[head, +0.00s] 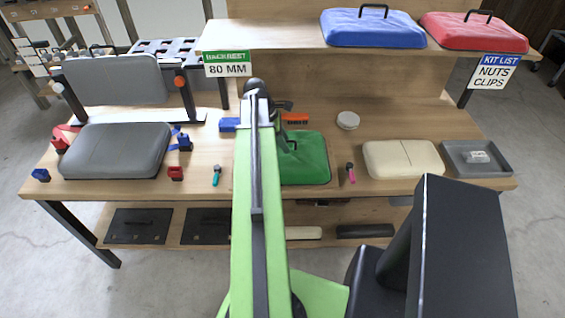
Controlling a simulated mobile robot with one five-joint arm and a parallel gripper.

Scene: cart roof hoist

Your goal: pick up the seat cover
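Several padded covers show, and I cannot tell for sure which one is the seat cover. A green cover (307,167) with a black handle lies on the bench, partly hidden behind my arm. A blue cover (373,29) and a red cover (475,31), each with a black handle, lie on the upper shelf. A plain cream pad (403,159) lies on the bench right of the green cover. My gripper (283,108) is at the arm's far end, above the bench by the green cover's handle. Its fingers are dark and mostly hidden, so their opening and any contact do not show.
A grey tray (478,158) is at the right end. Small tools (216,175) and a round white item (348,120) lie near the green cover. The upper shelf overhangs the back.

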